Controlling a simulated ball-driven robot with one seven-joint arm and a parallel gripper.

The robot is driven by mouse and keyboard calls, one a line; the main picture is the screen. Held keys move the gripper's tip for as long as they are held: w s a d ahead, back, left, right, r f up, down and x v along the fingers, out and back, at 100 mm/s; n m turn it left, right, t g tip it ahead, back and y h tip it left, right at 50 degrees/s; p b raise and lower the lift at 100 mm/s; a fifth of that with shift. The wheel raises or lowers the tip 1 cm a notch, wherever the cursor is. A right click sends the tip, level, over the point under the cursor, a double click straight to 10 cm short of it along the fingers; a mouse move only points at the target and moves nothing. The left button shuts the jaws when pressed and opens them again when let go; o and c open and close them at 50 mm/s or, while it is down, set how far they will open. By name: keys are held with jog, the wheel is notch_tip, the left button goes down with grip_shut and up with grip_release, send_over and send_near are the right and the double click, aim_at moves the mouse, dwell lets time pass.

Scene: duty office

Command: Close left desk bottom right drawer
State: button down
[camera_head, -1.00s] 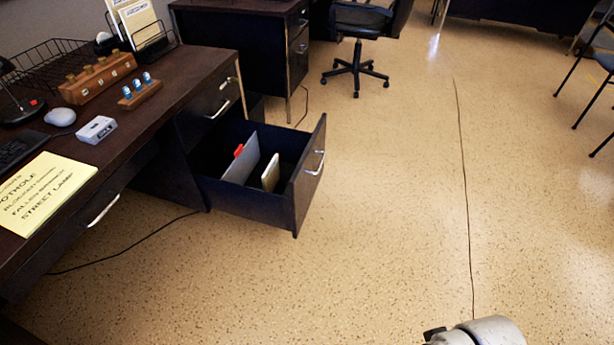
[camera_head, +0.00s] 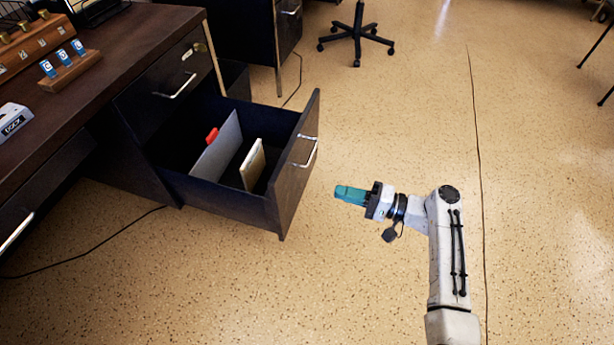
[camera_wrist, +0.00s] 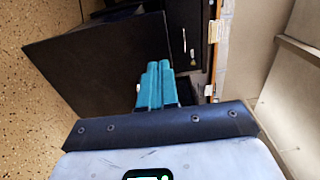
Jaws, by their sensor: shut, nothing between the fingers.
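The bottom right drawer (camera_head: 225,200) of the left desk is pulled well out. Its dark front panel (camera_head: 298,165) has a silver handle (camera_head: 305,150). Inside stand a grey divider with a red tab (camera_head: 217,148) and a cream folder or book (camera_head: 253,165). My gripper (camera_head: 343,194), with teal fingers, is shut and empty. It is to the right of the drawer front in the head view, with a gap of floor showing between. In the wrist view the teal fingers (camera_wrist: 155,85) overlap a dark panel (camera_wrist: 105,65), probably the drawer front; I cannot tell whether they touch.
The upper drawer (camera_head: 175,85) of the desk is shut. The desktop (camera_head: 120,40) bears wooden stamp racks and a small grey box. A black cable lies on the floor by the desk. An office chair (camera_head: 356,35) stands behind. Floor right of the drawer is clear.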

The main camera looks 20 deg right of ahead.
aim_at(280, 177)
jog(key=b+x, duration=0.3)
jog(key=x, duration=1)
jog(key=shift+w+a, duration=0.2)
jog(key=shift+a, duration=0.15)
